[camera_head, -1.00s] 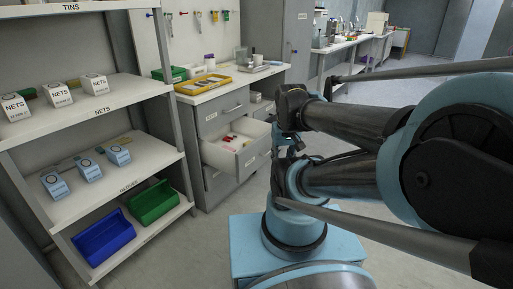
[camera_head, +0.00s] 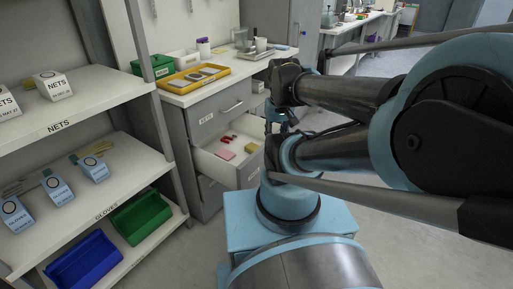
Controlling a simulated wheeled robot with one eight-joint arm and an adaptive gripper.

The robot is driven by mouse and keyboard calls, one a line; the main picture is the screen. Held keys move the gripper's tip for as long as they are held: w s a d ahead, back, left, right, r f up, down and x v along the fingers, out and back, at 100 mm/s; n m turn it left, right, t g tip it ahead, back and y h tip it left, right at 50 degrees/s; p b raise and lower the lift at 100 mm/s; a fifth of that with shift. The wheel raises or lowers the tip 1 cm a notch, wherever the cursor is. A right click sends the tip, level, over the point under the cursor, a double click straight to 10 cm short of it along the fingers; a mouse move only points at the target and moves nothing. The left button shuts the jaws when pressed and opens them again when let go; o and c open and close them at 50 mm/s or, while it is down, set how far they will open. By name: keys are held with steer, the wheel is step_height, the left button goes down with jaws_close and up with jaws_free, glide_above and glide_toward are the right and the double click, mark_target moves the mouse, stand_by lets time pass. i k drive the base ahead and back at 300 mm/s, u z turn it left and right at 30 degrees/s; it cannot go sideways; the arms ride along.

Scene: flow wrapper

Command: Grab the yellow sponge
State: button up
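A small yellow block (camera_head: 251,147), which looks like the yellow sponge, lies in the open drawer (camera_head: 222,172), toward its right side. A pink block (camera_head: 225,154) and a few small red items (camera_head: 228,139) lie to its left in the same drawer. My arm's far end, with my gripper (camera_head: 277,116), is just right of and beyond the drawer, apart from the sponge. Its fingers are too small and too hidden by my arm links to tell open from shut.
The cabinet top holds a yellow tray (camera_head: 171,82), a green box (camera_head: 163,66) and a scale. A shelf (camera_head: 128,98) with boxes stands at left, with blue (camera_head: 84,262) and green (camera_head: 141,217) bins low down. Open floor (camera_head: 420,235) lies to the right.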

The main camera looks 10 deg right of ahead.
mark_target(251, 146)
steer(key=z, duration=0.2)
steer(key=k, duration=0.6)
steer(key=z, duration=0.6)
steer(key=k, duration=0.7)
steer(key=z, duration=0.45)
steer(key=i, duration=1.35)
steer(key=u, duration=0.55)
